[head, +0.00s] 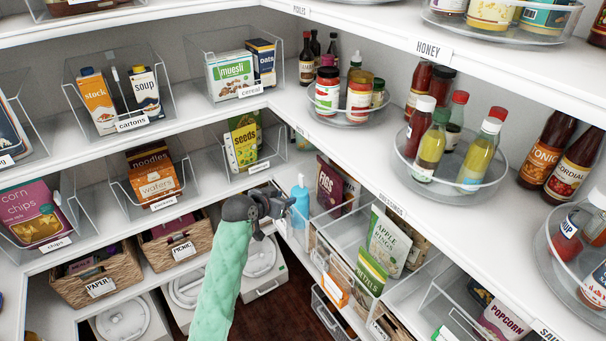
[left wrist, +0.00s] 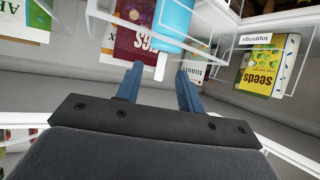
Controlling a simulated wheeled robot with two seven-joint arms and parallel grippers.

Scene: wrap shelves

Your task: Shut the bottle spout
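A light blue bottle (head: 300,202) stands on the lower corner shelf in the head view, with a small spout at its top. In the left wrist view the blue bottle (left wrist: 178,18) is cut off by the top edge, and a small white piece, seemingly the spout (left wrist: 160,66), shows at its end. My left gripper (head: 284,207) is just left of the bottle. In the left wrist view its two blue fingers (left wrist: 160,76) are apart, with the white piece between or just beyond their tips. I cannot tell whether they touch it. My right gripper is not in view.
A FIGS bag (head: 330,186) stands close behind the bottle, right of it. Clear bins (head: 320,247) line the shelf at right. A seeds bag (head: 243,146) sits in a bin at upper left. The shelf above (head: 350,150) overhangs the bottle.

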